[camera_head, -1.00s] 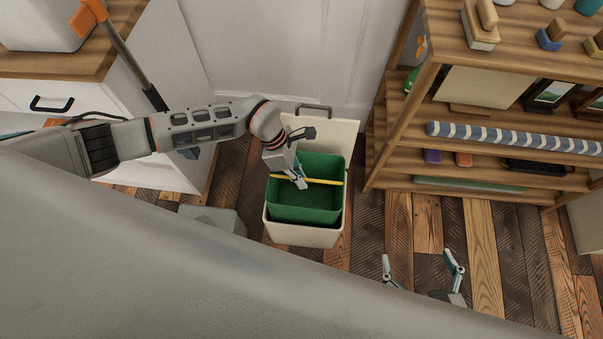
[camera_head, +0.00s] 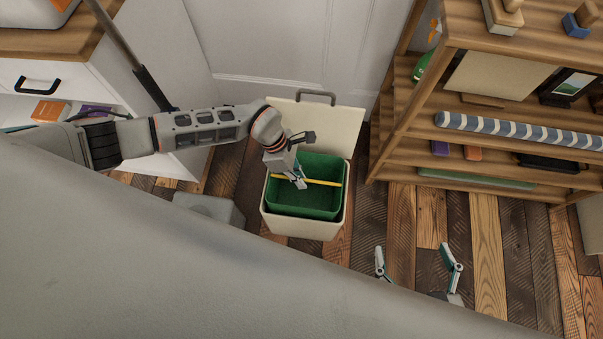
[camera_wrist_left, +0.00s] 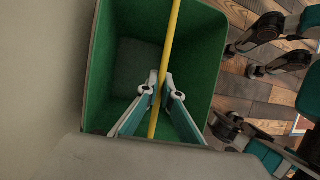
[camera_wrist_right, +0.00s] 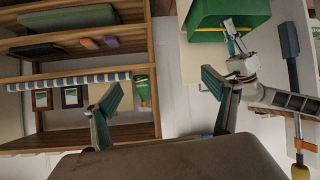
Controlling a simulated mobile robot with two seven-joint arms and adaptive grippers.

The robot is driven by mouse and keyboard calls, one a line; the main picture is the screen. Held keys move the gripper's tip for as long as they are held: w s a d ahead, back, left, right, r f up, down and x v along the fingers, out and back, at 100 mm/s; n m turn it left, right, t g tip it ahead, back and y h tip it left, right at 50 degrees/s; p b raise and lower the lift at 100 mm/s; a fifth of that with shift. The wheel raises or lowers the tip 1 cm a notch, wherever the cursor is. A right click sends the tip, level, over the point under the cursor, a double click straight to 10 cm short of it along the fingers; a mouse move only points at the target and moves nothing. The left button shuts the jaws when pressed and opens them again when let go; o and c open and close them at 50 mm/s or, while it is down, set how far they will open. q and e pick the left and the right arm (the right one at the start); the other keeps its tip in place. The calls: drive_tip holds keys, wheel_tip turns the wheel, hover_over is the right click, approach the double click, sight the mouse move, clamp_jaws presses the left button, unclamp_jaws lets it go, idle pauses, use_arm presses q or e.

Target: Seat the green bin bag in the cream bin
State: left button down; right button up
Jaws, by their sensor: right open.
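The green bin bag (camera_head: 303,200) is box-shaped with an open top and a yellow bar across it. In the head view it is inside the cream bin (camera_head: 302,229), with a dark gap between its walls and the bin rim. How deep it sits is hard to tell. My left gripper (camera_head: 300,181) is over the bag, its fingers closed on the yellow bar; the left wrist view shows the fingertips (camera_wrist_left: 159,86) on either side of the bar. My right gripper (camera_head: 417,257) is open and empty over the floor, right of the bin.
The bin's lid (camera_head: 318,122) stands open at the back. A wooden shelf unit (camera_head: 409,137) is close on the right, with a striped roll (camera_head: 515,131). A white cabinet (camera_head: 150,80) is on the left. A grey box-like thing (camera_head: 208,208) is left of the bin.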

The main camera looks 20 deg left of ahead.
use_arm(q)
drive_tip(key=shift+f+b, duration=1.05)
drive_tip(key=shift+f, duration=1.6)
drive_tip(key=c, duration=2.3)
unclamp_jaws()
drive_tip(key=shift+o, duration=0.7)
use_arm(e)
drive_tip(key=shift+w+a+r+m+t+y, duration=0.15)
drive_tip(key=shift+w+a+r, duration=0.25)
drive_tip(key=shift+a, duration=0.15)
drive_tip(key=shift+w+a+r+m+t+y, duration=0.15)
drive_tip(key=shift+w+a+r, duration=0.1)
drive_tip(key=shift+a+r, duration=0.25)
drive_tip(key=shift+f, duration=0.15)
use_arm(q)
drive_tip(key=v, duration=1.2)
use_arm(e)
drive_tip(key=shift+s, duration=0.1)
